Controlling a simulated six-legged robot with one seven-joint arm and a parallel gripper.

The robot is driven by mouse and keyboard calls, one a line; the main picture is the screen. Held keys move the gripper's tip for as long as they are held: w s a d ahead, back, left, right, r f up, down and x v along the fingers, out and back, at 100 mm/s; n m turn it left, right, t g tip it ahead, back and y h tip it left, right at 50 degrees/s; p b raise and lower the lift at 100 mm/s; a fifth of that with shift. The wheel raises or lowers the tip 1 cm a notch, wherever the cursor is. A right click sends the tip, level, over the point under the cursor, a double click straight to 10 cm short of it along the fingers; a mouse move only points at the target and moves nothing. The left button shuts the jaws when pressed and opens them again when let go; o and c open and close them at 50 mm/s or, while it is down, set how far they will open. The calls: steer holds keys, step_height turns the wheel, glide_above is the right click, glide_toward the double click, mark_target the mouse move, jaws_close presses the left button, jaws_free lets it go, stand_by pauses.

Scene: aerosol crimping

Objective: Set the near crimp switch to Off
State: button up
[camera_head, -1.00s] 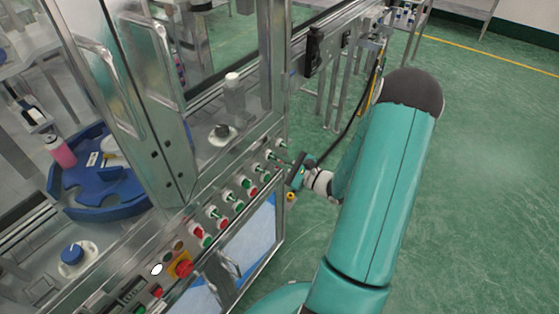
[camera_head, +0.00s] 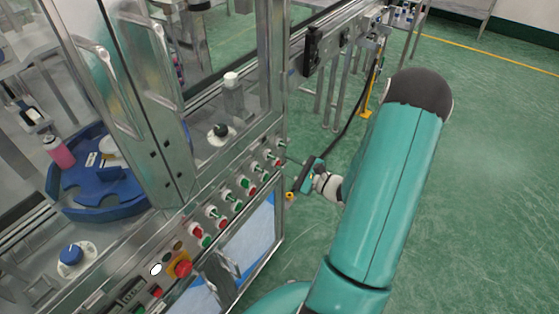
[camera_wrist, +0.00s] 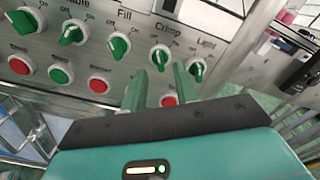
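The near crimp switch (camera_wrist: 160,57) is a green knob on a white round base under the label "Crimp" in the wrist view. Its handle looks roughly upright in the picture, and I cannot clearly read its setting. My gripper (camera_wrist: 159,80) has two green fingers spread apart with nothing between them. The fingertips point at the panel below and around the crimp knob, with the knob in line with the gap. In the head view my gripper (camera_head: 293,164) is to the right of the control panel (camera_head: 222,190), apart from the row of switches.
A light switch (camera_wrist: 197,69) is close right of the crimp switch, and a fill switch (camera_wrist: 118,45) is left. A red button (camera_wrist: 169,100) lies below, near the fingers. A red emergency stop (camera_head: 181,267) is lower on the panel. Green floor is open to the right.

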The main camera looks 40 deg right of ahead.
steer(key=v, duration=1)
steer(key=shift+s, duration=0.2)
steer(key=shift+d, duration=0.1)
steer(key=a+r+n+g+y, duration=0.2)
steer(key=a+r+n+g, duration=0.4)
steer(key=a, duration=0.4)
steer(key=a+r+n+g+y, duration=0.2)
steer(key=a+r+n+g, duration=0.2)
steer(key=a+n+g, duration=0.55)
steer(key=s+a+r+n+t+h, duration=0.2)
steer(key=a+r+n+h, duration=0.2)
steer(key=r+n+h, duration=0.1)
steer(key=s+a+r+n+t+h, duration=0.2)
steer(key=s+a+r+n+h, duration=0.1)
steer(key=r, duration=0.5)
steer(key=shift+a+r+n+h, duration=0.3)
steer(key=shift+a+n+h, duration=0.25)
steer(key=shift+n+h, duration=0.55)
steer(key=shift+s, duration=0.1)
